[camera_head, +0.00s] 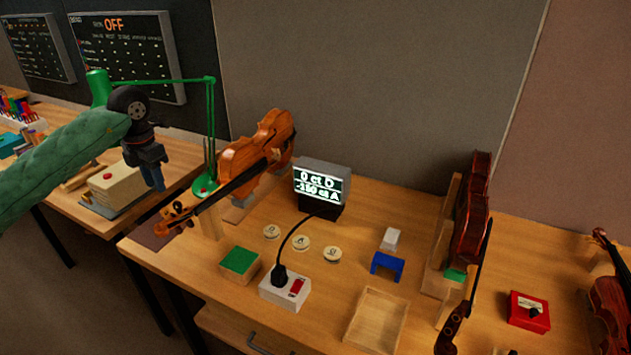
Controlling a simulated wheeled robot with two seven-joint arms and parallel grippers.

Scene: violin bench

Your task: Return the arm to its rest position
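My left arm comes in from the left in a green quilted sleeve, held raised over the left table. My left gripper (155,182) is dark and points down, left of the violin (246,163) on the main bench. It appears apart from the violin and holds nothing that I can make out. Its fingers are too small and seen too much from the side to tell whether they are open or shut. My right gripper is not in view.
The main bench (345,255) carries a lit tuner display (320,187), a green lamp (210,125), a white power box (285,290), a wooden tray (376,319) and another upright violin (472,210). A pale box (118,185) lies below my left gripper. The bench's middle has some free room.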

